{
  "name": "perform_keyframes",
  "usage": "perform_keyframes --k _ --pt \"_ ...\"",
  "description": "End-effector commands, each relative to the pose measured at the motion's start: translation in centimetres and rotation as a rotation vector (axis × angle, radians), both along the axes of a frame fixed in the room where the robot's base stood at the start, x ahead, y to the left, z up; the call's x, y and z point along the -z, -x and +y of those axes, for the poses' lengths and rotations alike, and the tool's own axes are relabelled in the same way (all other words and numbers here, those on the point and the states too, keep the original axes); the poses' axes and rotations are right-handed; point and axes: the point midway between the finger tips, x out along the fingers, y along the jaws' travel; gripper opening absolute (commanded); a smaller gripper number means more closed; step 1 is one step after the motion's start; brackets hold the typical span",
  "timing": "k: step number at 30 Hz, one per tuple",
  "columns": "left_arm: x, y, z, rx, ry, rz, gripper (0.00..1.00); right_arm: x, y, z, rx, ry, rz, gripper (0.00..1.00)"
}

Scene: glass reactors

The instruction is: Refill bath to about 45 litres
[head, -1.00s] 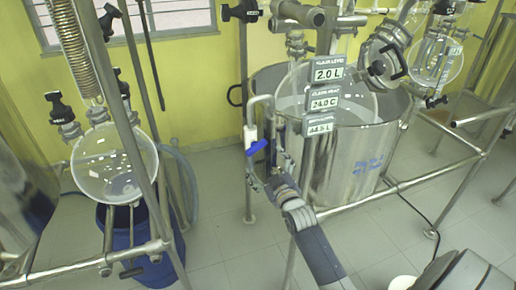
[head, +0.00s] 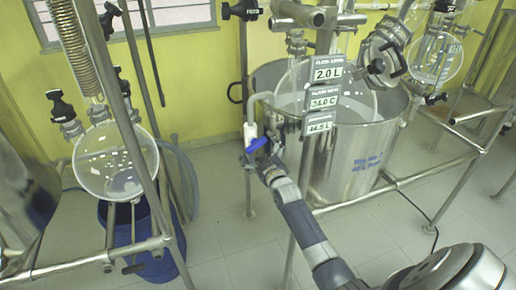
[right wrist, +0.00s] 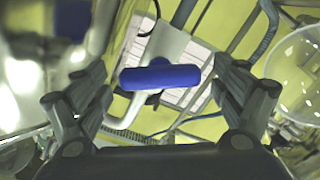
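The steel bath (head: 352,150) is the large open tub around the lower part of a glass vessel (head: 318,88). Its tags read 2.0 L, 24.0 C and, on the lowest tag (head: 319,123), about 44.5 L, the small digits hard to read. A tap with a blue lever (head: 257,145) sits on the pipe left of the bath. My right gripper (head: 261,163) is just below the lever. In the right wrist view the blue lever (right wrist: 160,77) lies crosswise between the open fingers, with gaps on both sides. My left gripper is not in view.
A round glass flask (head: 115,172) hangs at the left above a blue drum (head: 150,262). A steel frame rail (head: 400,187) runs in front of the bath. Another glass vessel (head: 436,57) is at the upper right.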

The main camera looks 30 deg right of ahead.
Motion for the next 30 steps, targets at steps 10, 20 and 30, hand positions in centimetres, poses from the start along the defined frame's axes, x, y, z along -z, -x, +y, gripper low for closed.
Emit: perform_keyframes --k 10,20,30 --pt "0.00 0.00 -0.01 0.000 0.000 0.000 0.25 0.00 0.02 -0.01 0.000 -0.001 0.000 0.46" --pt "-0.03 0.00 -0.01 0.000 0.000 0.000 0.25 0.00 0.01 -0.01 0.000 -0.097 -0.023 0.46" --pt "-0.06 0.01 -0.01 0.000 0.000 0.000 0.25 0.00 0.01 -0.01 0.000 -0.326 -0.077 0.46"
